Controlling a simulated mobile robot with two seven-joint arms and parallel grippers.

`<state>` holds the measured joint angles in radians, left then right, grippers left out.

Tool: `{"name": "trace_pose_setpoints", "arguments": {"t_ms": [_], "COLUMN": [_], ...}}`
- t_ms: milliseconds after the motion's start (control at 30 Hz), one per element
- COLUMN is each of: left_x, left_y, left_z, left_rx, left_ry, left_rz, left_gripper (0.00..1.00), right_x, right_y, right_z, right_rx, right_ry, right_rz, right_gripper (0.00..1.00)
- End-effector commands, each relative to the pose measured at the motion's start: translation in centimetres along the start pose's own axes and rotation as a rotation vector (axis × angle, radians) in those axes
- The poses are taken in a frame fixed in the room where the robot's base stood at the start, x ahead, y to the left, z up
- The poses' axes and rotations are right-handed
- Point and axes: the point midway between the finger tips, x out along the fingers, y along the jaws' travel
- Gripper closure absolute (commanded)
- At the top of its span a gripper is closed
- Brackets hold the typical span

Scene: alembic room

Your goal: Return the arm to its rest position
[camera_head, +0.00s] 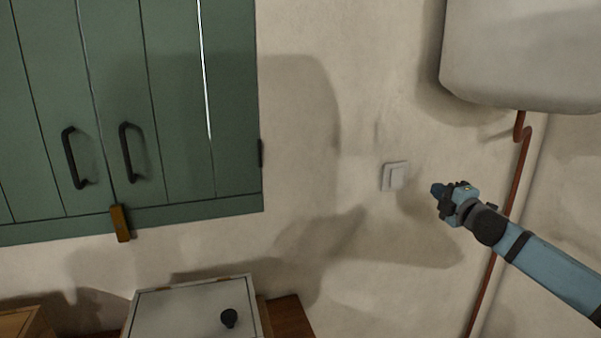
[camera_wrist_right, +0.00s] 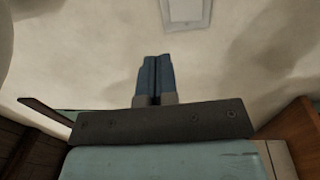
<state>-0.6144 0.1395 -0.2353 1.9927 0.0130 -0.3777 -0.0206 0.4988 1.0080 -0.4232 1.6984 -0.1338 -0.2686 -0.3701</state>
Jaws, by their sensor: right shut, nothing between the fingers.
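My right arm comes in from the right in the head view. Its gripper (camera_head: 438,189) is in front of the plaster wall, to the right of and slightly below a white wall switch (camera_head: 395,176). In the right wrist view the two blue fingers of the gripper (camera_wrist_right: 154,62) are together with nothing between them. The switch plate (camera_wrist_right: 186,12) shows at the top of that view, beyond the fingertips, with a gap of wall in the picture between them. My left gripper is not in view.
A green cabinet (camera_head: 230,120) with dark handles hangs at the left. A pale box (camera_head: 185,305) with a black knob stands below, on a wooden surface (camera_head: 290,316). A white tank (camera_head: 520,60) and a copper pipe (camera_head: 514,190) are at the right, near my right arm.

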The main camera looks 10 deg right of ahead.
Motion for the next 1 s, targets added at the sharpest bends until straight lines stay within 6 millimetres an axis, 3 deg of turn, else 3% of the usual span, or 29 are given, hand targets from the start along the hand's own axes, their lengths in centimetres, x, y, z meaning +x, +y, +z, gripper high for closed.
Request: {"name": "trace_pose_setpoints", "arguments": {"t_ms": [67, 167, 267, 367, 500, 700, 900, 1000], "left_x": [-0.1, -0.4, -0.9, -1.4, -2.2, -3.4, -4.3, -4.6], "left_y": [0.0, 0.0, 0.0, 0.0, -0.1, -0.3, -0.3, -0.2], "left_z": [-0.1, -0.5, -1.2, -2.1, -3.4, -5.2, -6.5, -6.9], "left_rx": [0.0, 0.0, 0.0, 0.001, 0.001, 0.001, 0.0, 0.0], "left_ry": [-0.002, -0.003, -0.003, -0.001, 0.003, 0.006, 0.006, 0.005], "left_rz": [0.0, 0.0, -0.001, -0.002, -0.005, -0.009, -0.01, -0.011], "left_gripper": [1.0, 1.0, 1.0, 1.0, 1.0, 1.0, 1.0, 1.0], "right_x": [-0.2, -0.9, -2.8, -5.9, -11.7, -22.5, -32.8, -36.2], "right_y": [-1.1, -4.2, -9.4, -14.9, -21.5, -28.1, -30.6, -31.0], "right_z": [-0.7, -3.0, -6.7, -11.1, -17.2, -25.4, -31.2, -32.9], "right_rx": [0.021, 0.092, 0.218, 0.376, 0.614, 0.973, 1.28, 1.379], "right_ry": [0.007, 0.025, 0.046, 0.055, 0.037, -0.066, -0.237, -0.31], "right_rz": [-0.014, -0.056, -0.129, -0.215, -0.335, -0.503, -0.62, -0.65], "right_gripper": [1.0, 1.0, 1.0, 1.0, 1.0, 1.0, 1.0, 1.0]}}
